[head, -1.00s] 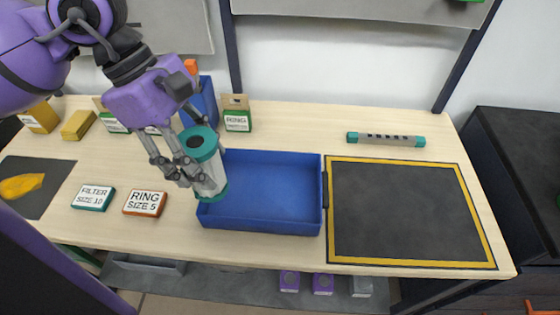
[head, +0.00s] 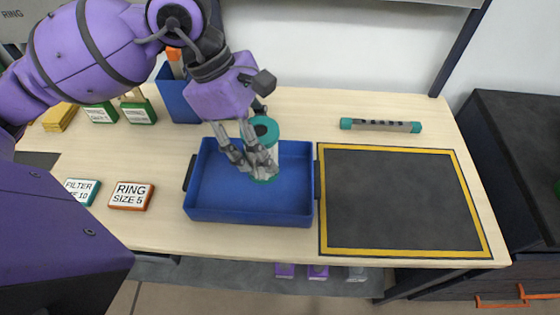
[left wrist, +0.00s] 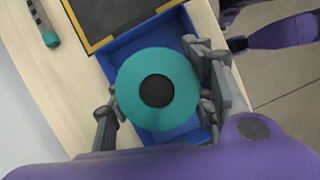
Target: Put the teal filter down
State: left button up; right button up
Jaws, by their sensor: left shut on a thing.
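The teal filter (head: 265,130) is a cylinder with teal end caps, a dark hole in the top and a pale middle. My left gripper (head: 257,158) is shut on it and holds it upright over the blue tray (head: 210,205). I cannot tell whether its lower cap touches the tray floor. In the left wrist view, the filter's round top (left wrist: 158,88) sits between the fingers (left wrist: 160,95), with the tray (left wrist: 127,42) behind it. The tray is otherwise empty.
A dark mat with a yellow border (head: 400,200) lies right of the tray. A grey tool with teal ends (head: 380,125) lies behind it. Labelled boxes, one reading RING SIZE 5 (head: 131,196), are on the left. A blue bin (head: 178,98) stands behind the tray.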

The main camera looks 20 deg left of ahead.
aim_at(278, 153)
pick_arm(q)
jog(key=d+f, duration=0.1)
jog(key=w+d+f, duration=0.1)
jog(key=shift+w+f, duration=0.1)
jog(key=shift+f, duration=0.2)
jog(key=shift+w+d+f, duration=0.2)
jog(key=shift+d+f, duration=0.05)
jog(key=shift+f, duration=0.25)
jog(key=f, duration=0.3)
jog(key=shift+w+d+f, duration=0.2)
jog(key=shift+d, duration=0.05)
jog(key=shift+f, duration=0.25)
pick_arm(e)
jog(key=shift+s, duration=0.4)
